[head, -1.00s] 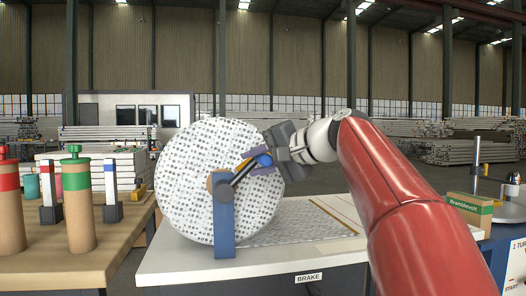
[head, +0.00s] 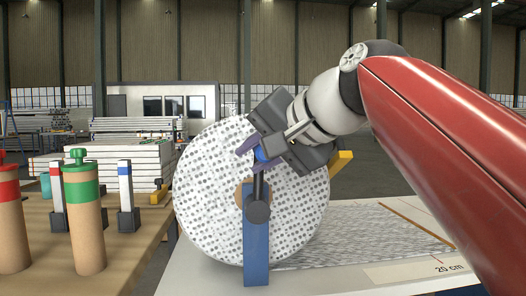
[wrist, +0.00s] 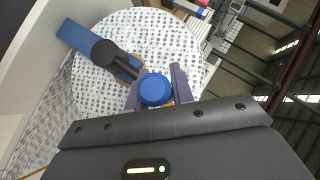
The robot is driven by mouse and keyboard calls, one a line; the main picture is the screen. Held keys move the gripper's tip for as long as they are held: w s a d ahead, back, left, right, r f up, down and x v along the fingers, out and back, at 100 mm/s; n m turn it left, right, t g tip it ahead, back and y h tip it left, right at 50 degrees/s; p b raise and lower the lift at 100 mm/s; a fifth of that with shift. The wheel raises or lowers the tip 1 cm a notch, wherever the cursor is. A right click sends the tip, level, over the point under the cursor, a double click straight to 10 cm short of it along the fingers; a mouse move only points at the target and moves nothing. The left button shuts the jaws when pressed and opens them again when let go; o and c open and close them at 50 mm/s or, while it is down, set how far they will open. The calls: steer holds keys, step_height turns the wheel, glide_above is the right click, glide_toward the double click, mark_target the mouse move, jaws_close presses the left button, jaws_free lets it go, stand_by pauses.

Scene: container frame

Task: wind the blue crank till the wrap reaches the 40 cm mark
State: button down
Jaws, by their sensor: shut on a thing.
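The blue crank knob (head: 263,154) sits at the end of a dark crank arm (head: 259,185), which points nearly straight up from its hub on a blue post (head: 256,245). My gripper (head: 262,152) is shut on the knob, its purple fingers on either side. The wrist view also shows the blue knob (wrist: 155,90) between the fingers. Behind the crank is the big dotted white roll (head: 205,190). Flat wrap (head: 350,240) lies on the white table to its right. A "20 cm" mark (head: 449,268) shows at the lower right; no 40 cm mark is visible.
A wooden table (head: 120,255) at left bears brown rolls with a green cap (head: 82,190) and a red cap (head: 8,190). A yellow part (head: 341,163) juts out right of the roll. A thin brown strip (head: 415,226) crosses the white table (head: 200,280).

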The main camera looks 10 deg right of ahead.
steer(key=shift+w+a+f, duration=0.2)
steer(key=shift+f, duration=0.4)
steer(key=c, duration=1.2)
jaws_free()
steer(key=shift+r, duration=0.1)
steer(key=shift+s+d+r, duration=0.1)
steer(key=shift+d, duration=0.05)
steer(key=v, duration=0.7)
steer(key=shift+s+r+p, duration=0.25)
steer(key=shift+s+p, duration=0.05)
